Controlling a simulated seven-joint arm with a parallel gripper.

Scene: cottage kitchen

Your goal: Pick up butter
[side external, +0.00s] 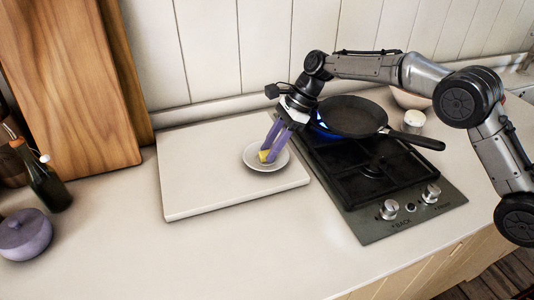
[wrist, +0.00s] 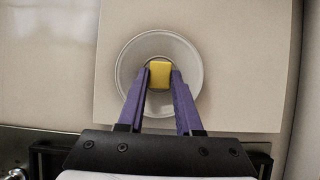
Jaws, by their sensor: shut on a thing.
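The butter (wrist: 159,74) is a small yellow block at the middle of a round white plate (wrist: 127,58). In the side view the butter (side external: 264,156) shows low between the fingers, over the plate (side external: 253,166). My gripper (side external: 269,150) reaches down to it from the upper right with two purple fingers. In the wrist view my gripper (wrist: 160,75) has a fingertip against each side of the butter and is shut on it. The butter is at or just above the plate; I cannot tell whether it touches.
The plate stands on a pale board (side external: 200,190). A gas stove (side external: 378,178) with a dark frying pan (side external: 352,115) is to the right, with a blue flame under the pan. A wooden board (side external: 75,80), dark bottle (side external: 45,180) and purple pot (side external: 25,235) are at left. The front counter is clear.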

